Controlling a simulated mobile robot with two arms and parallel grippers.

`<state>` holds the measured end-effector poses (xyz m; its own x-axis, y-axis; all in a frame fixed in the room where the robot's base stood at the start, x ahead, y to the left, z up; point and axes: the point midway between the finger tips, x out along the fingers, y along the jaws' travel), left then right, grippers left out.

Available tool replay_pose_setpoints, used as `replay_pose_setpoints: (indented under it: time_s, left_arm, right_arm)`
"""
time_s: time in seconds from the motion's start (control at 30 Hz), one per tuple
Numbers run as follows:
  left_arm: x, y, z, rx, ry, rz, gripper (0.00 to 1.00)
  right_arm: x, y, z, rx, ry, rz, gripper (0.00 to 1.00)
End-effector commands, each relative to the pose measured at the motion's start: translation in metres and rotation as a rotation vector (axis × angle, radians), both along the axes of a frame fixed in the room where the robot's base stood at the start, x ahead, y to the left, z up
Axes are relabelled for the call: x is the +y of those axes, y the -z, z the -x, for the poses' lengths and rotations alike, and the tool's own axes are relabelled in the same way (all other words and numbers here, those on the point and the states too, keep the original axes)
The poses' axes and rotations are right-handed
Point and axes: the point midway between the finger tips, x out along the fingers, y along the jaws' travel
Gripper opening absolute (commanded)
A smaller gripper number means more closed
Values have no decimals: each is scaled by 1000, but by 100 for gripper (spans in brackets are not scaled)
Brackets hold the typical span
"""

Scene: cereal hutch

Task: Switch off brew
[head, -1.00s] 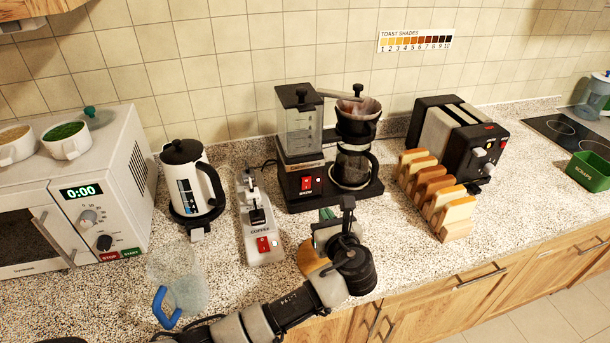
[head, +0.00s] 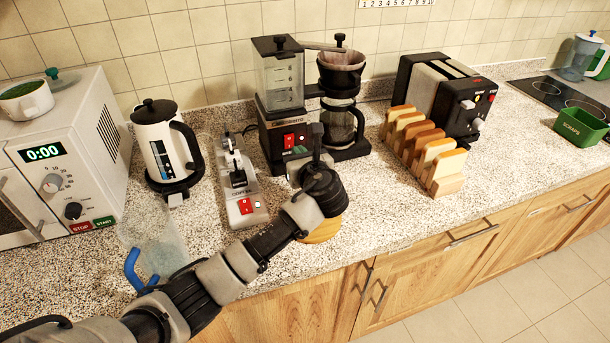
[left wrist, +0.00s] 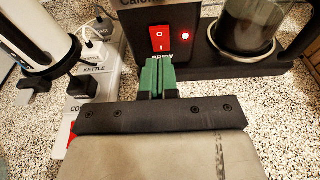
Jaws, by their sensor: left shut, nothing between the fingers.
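The coffee maker (head: 272,155) stands against the back wall, with a carafe (head: 341,125) on its right side. Its red BREW rocker switch (head: 289,139) is on the front panel, and it also shows in the left wrist view (left wrist: 160,38). A red light (left wrist: 185,36) beside the switch is lit. My left gripper (head: 301,153) is in front of the panel. In the left wrist view its green fingertips (left wrist: 157,72) are together and empty, just below the switch and over part of the BREW label. I cannot tell if they touch the panel.
A toast rack (head: 447,186) and a toaster (head: 440,90) are to the right.

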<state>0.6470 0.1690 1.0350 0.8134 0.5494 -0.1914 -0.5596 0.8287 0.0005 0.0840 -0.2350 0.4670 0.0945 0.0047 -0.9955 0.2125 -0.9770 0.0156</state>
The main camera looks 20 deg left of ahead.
Motion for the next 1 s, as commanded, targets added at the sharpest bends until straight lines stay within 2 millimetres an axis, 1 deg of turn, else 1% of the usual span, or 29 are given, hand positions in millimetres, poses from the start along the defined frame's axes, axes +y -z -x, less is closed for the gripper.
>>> replay_pose_setpoints:
  time_s: [0.03, 0.1, 0.3, 0.4, 0.6, 0.87, 0.93, 1.0]
  left_arm:
    - [5, 8, -7, -3, -2, 0, 0]
    - [10, 9, -14, -2, -2, -1, 0]
    - [23, 4, -34, -2, -1, 0, 0]
    - [27, 2, -40, -1, -1, -1, 0]
    - [31, -2, -44, 0, -1, 0, 0]
    - [31, -2, -44, 0, -1, 0, 0]
    - [31, -3, -44, 2, -1, 0, 0]
    - [31, -6, -45, 8, -1, 4, 0]
  right_arm:
    - [2, 15, 0, 0, 1, -3, 0]
    - [4, 24, 0, 0, 2, -5, 0]
    - [5, 44, 0, 0, 1, -6, 0]
    - [4, 49, 1, 0, 2, -5, 0]
    - [1, 52, 1, 1, 0, -1, 0]
    - [-2, 51, 3, 3, -1, 3, 0]
    - [-3, 50, 3, 3, -1, 3, 0]
    - [-2, 44, 3, 4, -1, 3, 0]
